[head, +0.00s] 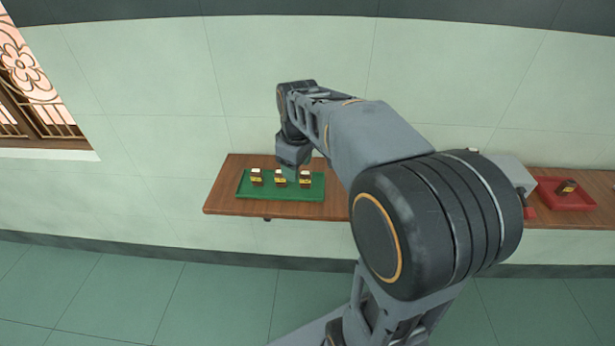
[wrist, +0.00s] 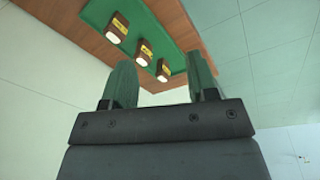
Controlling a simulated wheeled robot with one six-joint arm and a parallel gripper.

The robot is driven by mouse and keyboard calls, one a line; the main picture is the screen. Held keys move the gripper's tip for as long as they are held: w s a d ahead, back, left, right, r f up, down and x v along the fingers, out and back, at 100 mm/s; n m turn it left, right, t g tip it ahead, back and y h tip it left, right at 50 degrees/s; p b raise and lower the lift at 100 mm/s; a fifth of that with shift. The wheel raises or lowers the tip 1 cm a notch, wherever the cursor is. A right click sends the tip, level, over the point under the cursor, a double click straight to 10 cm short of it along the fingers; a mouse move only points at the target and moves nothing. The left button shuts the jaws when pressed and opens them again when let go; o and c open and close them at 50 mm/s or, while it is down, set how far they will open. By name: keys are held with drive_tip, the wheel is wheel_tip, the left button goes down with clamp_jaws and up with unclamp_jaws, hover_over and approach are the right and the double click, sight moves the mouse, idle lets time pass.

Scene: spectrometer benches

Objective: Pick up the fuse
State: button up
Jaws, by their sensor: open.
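Three small dark-brown blocks with yellow labels and pale ends, which look like fuses, stand in a row on a green tray: left (head: 256,176), middle (head: 280,178) and right (head: 305,178). All three show in the wrist view, at the upper left (wrist: 118,27), in the middle (wrist: 145,53) and lower (wrist: 163,70). My gripper (wrist: 161,62) is open and empty, its two green fingers apart, with the lower block between them in the picture. In the head view it hangs over the back of the tray, its fingertips hard to make out. I see no contact with any block.
The green tray (head: 290,194) lies on a brown wooden shelf (head: 225,200) against a pale green wall. A red tray (head: 551,201) at the right holds another dark, yellow-labelled block (head: 566,187). My arm hides the shelf between the trays.

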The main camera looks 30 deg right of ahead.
sight(305, 173)
drive_tip(key=w+d+f+n+g, duration=0.1)
drive_tip(key=w+d+n+g, duration=0.1)
drive_tip(key=w+d+n, duration=0.5)
drive_tip(key=f, duration=0.2)
drive_tip(key=w+f+m, duration=0.1)
drive_tip(key=f, duration=0.1)
drive_tip(key=f+m, duration=0.1)
drive_tip(key=f, duration=0.1)
drive_tip(key=shift+w+a+f, duration=0.35)
drive_tip(key=shift+f, duration=0.05)
drive_tip(key=shift+s+f+p, duration=0.1)
drive_tip(key=shift+f+p, duration=0.5)
drive_tip(key=shift+f, duration=2.8)
clamp_jaws()
